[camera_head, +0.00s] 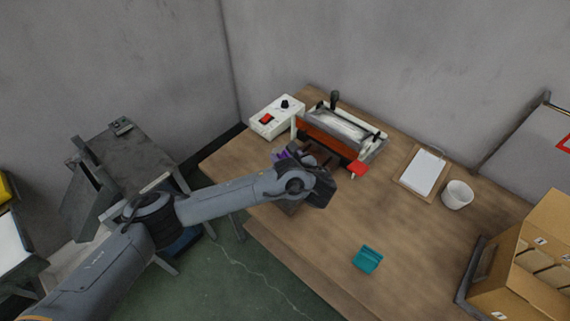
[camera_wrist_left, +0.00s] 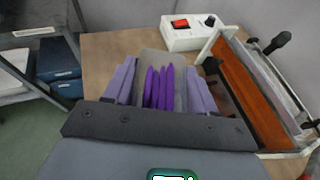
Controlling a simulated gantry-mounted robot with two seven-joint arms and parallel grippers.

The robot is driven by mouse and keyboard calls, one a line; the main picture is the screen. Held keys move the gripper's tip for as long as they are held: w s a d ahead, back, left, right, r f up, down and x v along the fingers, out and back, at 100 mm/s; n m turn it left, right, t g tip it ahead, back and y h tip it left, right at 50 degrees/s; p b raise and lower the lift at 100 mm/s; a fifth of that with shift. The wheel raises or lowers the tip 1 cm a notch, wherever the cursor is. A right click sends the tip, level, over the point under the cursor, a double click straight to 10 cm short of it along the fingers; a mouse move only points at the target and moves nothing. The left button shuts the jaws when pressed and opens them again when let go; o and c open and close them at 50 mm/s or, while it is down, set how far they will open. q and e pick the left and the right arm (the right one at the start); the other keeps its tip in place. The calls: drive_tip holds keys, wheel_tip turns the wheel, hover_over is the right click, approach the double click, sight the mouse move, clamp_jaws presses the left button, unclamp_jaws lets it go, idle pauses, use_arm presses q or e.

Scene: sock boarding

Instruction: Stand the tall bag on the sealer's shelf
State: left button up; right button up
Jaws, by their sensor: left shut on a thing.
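The tall bag (camera_wrist_left: 175,62) is a pale, see-through pouch with several purple sticks in it, seen in the left wrist view between my fingers. My left gripper (camera_wrist_left: 160,84) has lavender fingers on both sides of the bag and is shut on it. In the head view my left gripper (camera_head: 300,172) is at the near left side of the sealer (camera_head: 345,128), and only a bit of purple shows past it. The sealer's orange-brown front also shows in the left wrist view (camera_wrist_left: 250,90), right of the bag. Whether the bag touches the shelf is hidden. My right gripper is not in view.
A white control box (camera_head: 277,117) with a red switch stands behind the bag, left of the sealer. A clipboard (camera_head: 424,172), white cup (camera_head: 457,195) and cardboard box (camera_head: 530,270) are to the right. A teal object (camera_head: 367,260) lies in front, with bare table around it.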

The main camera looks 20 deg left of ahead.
use_arm(q)
drive_tip(key=shift+f+b, duration=0.3)
drive_tip(key=shift+f, duration=1.65)
drive_tip(key=shift+f, duration=0.15)
drive_tip(key=o, duration=1.3)
